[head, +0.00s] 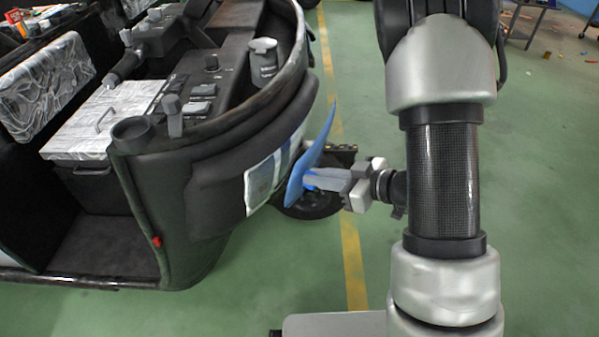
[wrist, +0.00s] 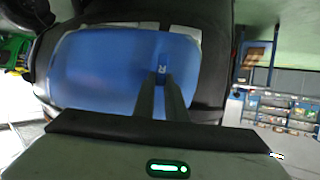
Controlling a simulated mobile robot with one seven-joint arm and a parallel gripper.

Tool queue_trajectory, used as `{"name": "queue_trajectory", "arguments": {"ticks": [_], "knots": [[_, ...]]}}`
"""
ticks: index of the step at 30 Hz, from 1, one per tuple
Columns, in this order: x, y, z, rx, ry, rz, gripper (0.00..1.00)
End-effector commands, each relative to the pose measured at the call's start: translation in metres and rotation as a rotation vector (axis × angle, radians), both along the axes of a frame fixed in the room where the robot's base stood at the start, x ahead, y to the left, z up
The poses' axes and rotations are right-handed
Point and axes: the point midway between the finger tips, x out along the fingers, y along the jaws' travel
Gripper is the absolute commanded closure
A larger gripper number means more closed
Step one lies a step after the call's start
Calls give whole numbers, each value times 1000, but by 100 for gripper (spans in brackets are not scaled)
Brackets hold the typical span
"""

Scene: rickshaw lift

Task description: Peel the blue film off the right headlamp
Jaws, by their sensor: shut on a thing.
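The blue film (head: 317,148) stands as a bent, curved sheet beside the vehicle's front in the head view. Behind it is a pale, glassy lamp panel (head: 262,180), the headlamp, on the black front. A gap shows between much of the film and the lamp; whether the film's far edge still touches it, I cannot tell. My gripper (head: 309,180) comes from the right and is shut on a blue tab of the film. In the wrist view the film (wrist: 100,72) fills the upper left and hides most of the lamp. The fingertips (wrist: 162,78) pinch the tab near its right side.
The black rickshaw body (head: 215,190) with its dashboard and open cab fills the left. A front wheel (head: 310,207) shows below the film. Shelves (wrist: 285,108) stand far off in the wrist view.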

Motion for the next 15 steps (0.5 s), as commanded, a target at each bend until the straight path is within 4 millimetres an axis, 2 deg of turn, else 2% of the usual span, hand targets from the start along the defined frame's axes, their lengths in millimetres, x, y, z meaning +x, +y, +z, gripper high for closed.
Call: {"name": "queue_trajectory", "arguments": {"ticks": [1, 6, 15], "knots": [[-6, -12, 10, 1, -2, -7, 100], [-24, -37, 25, 0, -2, -6, 100], [-42, -62, 40, 1, -1, -3, 100]]}}
